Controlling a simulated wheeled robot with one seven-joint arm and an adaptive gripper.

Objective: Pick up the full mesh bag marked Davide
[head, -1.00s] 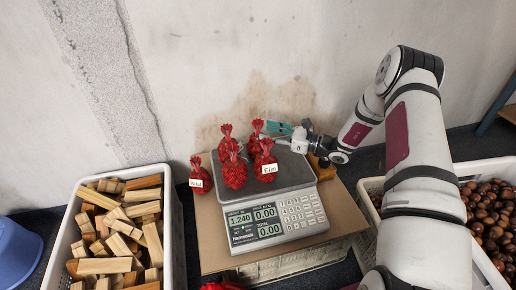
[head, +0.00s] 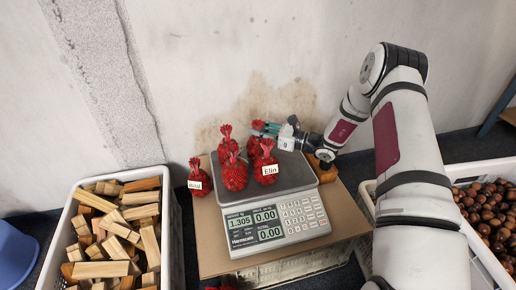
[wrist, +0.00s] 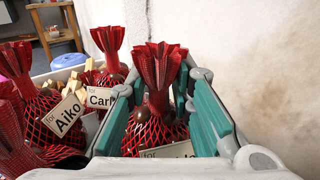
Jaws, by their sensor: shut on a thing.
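My gripper (head: 262,127) is at the back right of the scale's plate, shut on the gathered red neck of a full mesh bag (head: 253,147). In the wrist view this bag (wrist: 150,130) hangs upright between the teal fingers of my gripper (wrist: 162,100). Its tag (wrist: 165,153) shows "for", but the name is mostly hidden by my gripper, so I cannot read Davide on it. In the head view the bag marked Elin (head: 267,170) stands just in front and partly covers it. I cannot tell whether its base touches the plate.
Other full bags stand close by, marked Aiko (wrist: 65,115) and Carl (wrist: 100,97). Another tagged bag (head: 198,178) stands left of the scale (head: 270,225), which reads 1.305. A crate of wood blocks (head: 70,205) is left, a chestnut crate (head: 480,262) right.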

